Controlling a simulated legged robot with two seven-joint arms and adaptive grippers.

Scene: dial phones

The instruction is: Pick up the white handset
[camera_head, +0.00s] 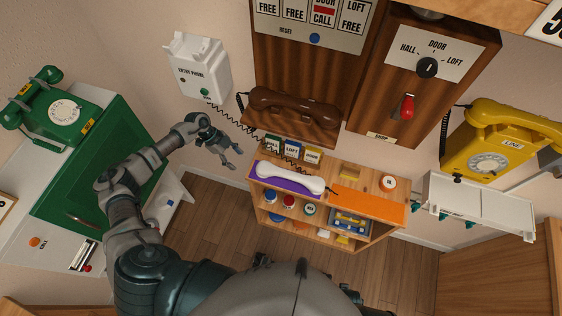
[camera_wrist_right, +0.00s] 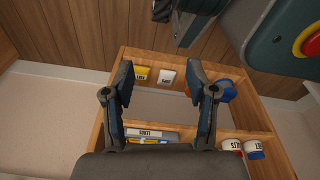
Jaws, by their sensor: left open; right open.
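The white handset (camera_head: 290,179) lies on a purple mat (camera_head: 271,181) on top of the wooden shelf unit (camera_head: 352,185). A dark coiled cord runs from it up toward the white entry phone (camera_head: 199,67) on the wall. My left gripper (camera_head: 232,156) is open and empty, to the left of the handset and apart from it. My right gripper (camera_wrist_right: 163,97) is open and empty in the right wrist view, in front of the shelf unit's compartments. The right gripper cannot be made out in the head view, and the handset is not seen in the right wrist view.
An orange mat (camera_head: 368,207) covers the shelf top's right part. A brown handset (camera_head: 294,104) rests on the wooden wall panel above. A green dial phone (camera_head: 55,107) stands at left, a yellow one (camera_head: 490,140) at right. The wood floor (camera_head: 215,215) left of the shelf is clear.

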